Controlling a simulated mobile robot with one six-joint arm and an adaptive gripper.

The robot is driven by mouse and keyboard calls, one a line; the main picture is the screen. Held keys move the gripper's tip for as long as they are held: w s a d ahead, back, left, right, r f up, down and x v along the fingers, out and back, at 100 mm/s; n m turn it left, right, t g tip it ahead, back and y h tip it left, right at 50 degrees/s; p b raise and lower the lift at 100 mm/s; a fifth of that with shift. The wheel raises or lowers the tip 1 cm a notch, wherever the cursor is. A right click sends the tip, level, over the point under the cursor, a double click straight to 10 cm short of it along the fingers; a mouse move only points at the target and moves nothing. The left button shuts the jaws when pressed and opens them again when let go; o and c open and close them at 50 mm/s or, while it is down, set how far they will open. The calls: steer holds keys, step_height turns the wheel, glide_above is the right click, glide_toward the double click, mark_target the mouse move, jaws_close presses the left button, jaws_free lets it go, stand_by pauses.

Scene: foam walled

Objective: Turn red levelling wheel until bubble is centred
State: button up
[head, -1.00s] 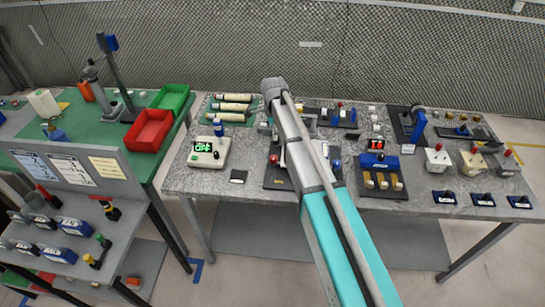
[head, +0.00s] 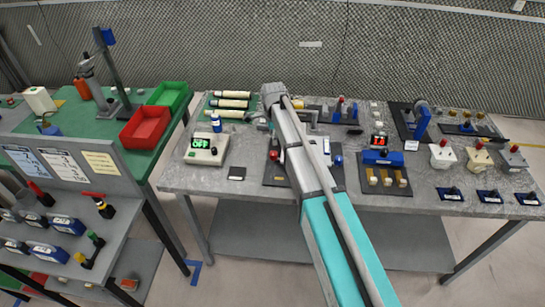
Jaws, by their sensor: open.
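A dark board (head: 272,181) lies at the front middle of the grey speckled table. A small red round part (head: 273,155), which looks like the red levelling wheel, shows at its left, just beside my arm. A blue round part (head: 338,160) shows at its right. My arm crosses over the board and hides its middle. I cannot make out a bubble. My arm's far joint is above the table, behind the board. My gripper does not show; the arm seems to hide it.
A white box with a green display (head: 200,144) stands left of the board, and a blue fixture (head: 382,158) stands right of it. Several switches and knobs fill the table's right. A green bench with a red bin (head: 145,126) stands left. Bare table front (head: 215,182) is free.

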mark_target(273, 153)
steer(key=shift+f+b, duration=4.05)
steer(key=shift+f, duration=0.35)
steer(key=shift+a, duration=0.1)
jaws_close()
